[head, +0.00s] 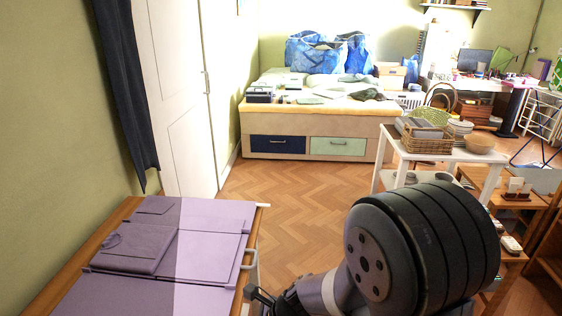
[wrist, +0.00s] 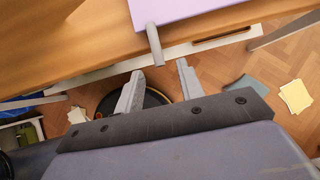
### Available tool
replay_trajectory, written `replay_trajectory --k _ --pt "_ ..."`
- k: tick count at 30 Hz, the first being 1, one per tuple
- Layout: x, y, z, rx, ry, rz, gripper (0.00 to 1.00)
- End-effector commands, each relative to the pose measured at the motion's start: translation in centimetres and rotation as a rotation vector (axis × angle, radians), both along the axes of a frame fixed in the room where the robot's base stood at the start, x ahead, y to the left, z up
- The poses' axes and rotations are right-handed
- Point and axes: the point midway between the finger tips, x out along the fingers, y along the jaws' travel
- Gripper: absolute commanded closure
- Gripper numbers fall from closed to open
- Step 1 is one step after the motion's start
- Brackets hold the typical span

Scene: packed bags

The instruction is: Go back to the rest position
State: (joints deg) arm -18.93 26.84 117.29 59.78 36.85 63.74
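My gripper (wrist: 160,84) shows in the wrist view with its two grey fingers apart and nothing between them. In the head view only a small dark part of it (head: 262,298) shows at the bottom, beside the right edge of the wooden table (head: 72,262); my arm hides part of that area. A lilac flat panel (head: 208,240) lies on that table, with a pale handle (head: 250,262) at its right side. In the wrist view a grey handle-like bar (wrist: 155,45) sticks out from the lilac panel (wrist: 185,12) just beyond the fingertips, apart from them.
A bed with drawers (head: 320,148) stands at the back with blue bags (head: 325,52) on it. A white table (head: 440,152) with baskets is at right. The herringbone floor (head: 290,195) between is clear. Paper-like pieces (wrist: 296,96) lie below my gripper.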

Motion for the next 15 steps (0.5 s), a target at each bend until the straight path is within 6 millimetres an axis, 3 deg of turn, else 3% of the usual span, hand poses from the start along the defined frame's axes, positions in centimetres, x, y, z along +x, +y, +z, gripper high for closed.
replay_trajectory --k 5,12,15 --pt "0.0 -0.3 0.0 0.0 0.0 -0.001 0.64" --pt "-0.2 -2.9 0.0 0.0 0.0 -0.006 0.64" --pt "-0.3 -3.7 1.9 0.0 -0.001 -0.003 0.64"
